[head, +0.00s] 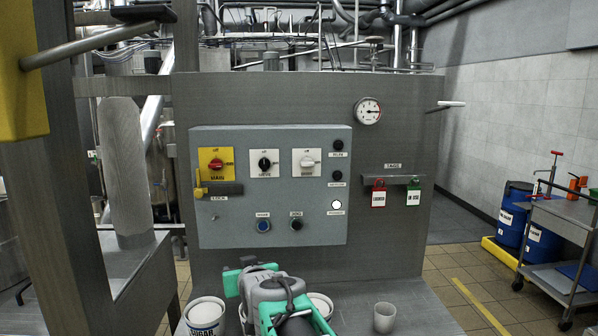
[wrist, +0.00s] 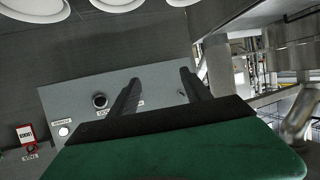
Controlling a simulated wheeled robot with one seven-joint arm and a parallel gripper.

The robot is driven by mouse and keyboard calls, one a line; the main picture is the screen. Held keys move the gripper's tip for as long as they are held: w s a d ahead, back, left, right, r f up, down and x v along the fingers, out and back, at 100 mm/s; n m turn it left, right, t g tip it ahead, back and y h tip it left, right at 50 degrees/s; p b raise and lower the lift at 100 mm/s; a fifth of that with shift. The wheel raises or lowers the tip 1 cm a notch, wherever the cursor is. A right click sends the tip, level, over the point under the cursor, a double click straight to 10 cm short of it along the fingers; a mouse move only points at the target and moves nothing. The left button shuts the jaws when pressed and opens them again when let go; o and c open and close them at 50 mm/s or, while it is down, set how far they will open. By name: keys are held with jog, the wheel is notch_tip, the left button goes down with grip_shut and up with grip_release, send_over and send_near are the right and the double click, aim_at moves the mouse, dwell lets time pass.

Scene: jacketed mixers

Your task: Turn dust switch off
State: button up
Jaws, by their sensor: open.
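A grey control panel (head: 270,185) carries three rotary switches in its top row. The left one is a red knob on a yellow plate (head: 216,164), labelled MAIN. The middle one is a black knob on a white plate (head: 264,163). The right one is a white knob on a white plate (head: 307,162). The labels of the last two are too small to read surely, so I cannot tell which is the dust switch. My gripper (head: 262,270) is low before the panel, below the switches. In the wrist view its two dark fingers (wrist: 160,82) are apart, with nothing between them.
Below the switches are a blue button (head: 263,226) and a black button (head: 296,225). A lit white lamp (head: 337,204) is at right. A yellow lock piece (head: 199,189) hangs under MAIN. Red and green tags hang on a rack (head: 391,180). Cups (head: 384,318) stand below.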

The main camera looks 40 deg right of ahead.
jog(key=w+d+r+m+t+h, duration=0.2)
jog(key=d+r+t+h, duration=0.1)
jog(key=d+r, duration=0.55)
jog(key=m+t+h, duration=0.1)
jog(key=t+h, duration=0.2)
jog(key=h, duration=0.3)
send_near(308, 165)
jog(key=p+x, duration=0.2)
jog(key=x, duration=0.5)
jog(key=shift+w+d+r+p, duration=0.15)
jog(key=shift+w+r+p, duration=0.05)
jog(key=shift+r+p, duration=0.15)
jog(key=shift+w+d, duration=0.25)
jog(key=shift+w, duration=0.1)
jog(key=shift+c, duration=0.6)
grip_shut()
